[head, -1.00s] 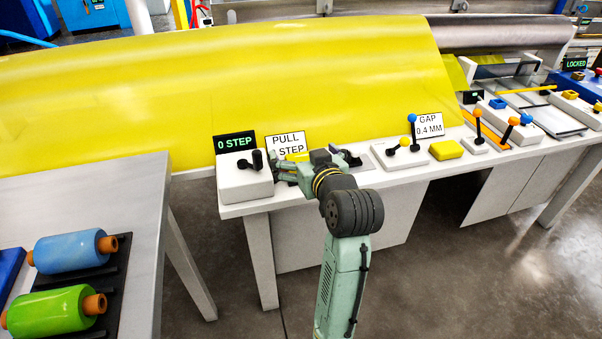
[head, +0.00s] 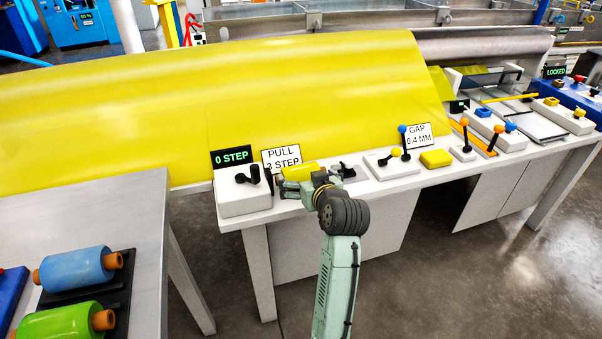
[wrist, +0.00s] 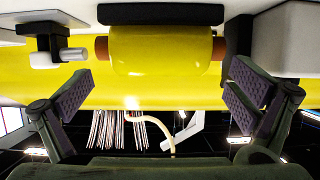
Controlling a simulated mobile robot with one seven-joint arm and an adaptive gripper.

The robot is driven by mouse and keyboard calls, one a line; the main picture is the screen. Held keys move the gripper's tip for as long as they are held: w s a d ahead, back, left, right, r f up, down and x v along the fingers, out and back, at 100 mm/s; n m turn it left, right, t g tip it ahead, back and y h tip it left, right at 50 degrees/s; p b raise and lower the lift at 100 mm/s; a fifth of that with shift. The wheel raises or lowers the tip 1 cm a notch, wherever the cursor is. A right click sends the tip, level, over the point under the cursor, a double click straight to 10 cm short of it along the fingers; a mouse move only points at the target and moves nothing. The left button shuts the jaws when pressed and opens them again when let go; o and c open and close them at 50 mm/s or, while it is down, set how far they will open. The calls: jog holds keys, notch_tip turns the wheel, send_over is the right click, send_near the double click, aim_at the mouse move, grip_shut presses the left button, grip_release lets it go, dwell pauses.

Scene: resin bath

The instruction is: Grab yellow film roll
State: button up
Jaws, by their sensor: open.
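The yellow film roll (head: 300,172) lies on the white bench just past my gripper, beside the grey box with the black knob. In the wrist view the yellow film roll (wrist: 160,50) lies crosswise near the top, with brown core ends showing at both sides. My gripper (wrist: 160,86) is open and empty, its two dark padded fingers spread wide to the left and right below the roll. A gap shows between the fingers and the roll. In the head view my gripper (head: 312,184) partly hides the roll's lower side.
The "0 STEP" box (head: 243,190) stands close on the left. A lever panel (head: 390,162) and a yellow block (head: 436,158) are to the right. A wide yellow sheet (head: 200,110) rises behind. A side table (head: 120,210) holds blue (head: 76,269) and green rolls.

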jog(key=shift+x, duration=0.9)
jog(key=c, duration=1.3)
jog(key=shift+r, duration=0.1)
jog(key=shift+c, duration=0.2)
